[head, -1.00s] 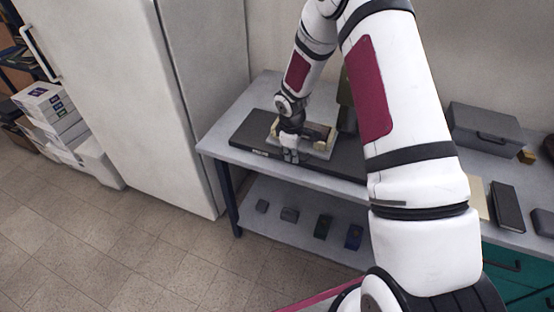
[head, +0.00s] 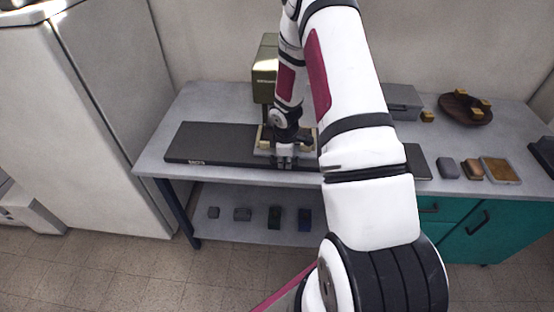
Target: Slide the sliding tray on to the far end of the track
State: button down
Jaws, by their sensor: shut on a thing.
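The track (head: 205,145) is a long, flat dark board on the grey bench, running left to right. The exact grip is small and hard to make out.
An olive machine (head: 264,80) stands behind the track, left of my arm. Several small blocks rest on the lower shelf (head: 258,228). The track's left part is bare.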

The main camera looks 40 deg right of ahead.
jog(key=shift+s+d, duration=0.3)
jog(key=c, duration=1.7)
grip_release()
jog(key=shift+o, duration=0.2)
jog(key=shift+w, duration=0.1)
jog(key=shift+a+r, duration=0.1)
jog(key=shift+r, duration=0.1)
notch_tip(320, 180, up, 11)
jog(key=s+a, duration=0.1)
jog(key=shift+s+a+r, duration=0.15)
jog(key=shift+s, duration=0.2)
jog(key=shift+r, duration=0.1)
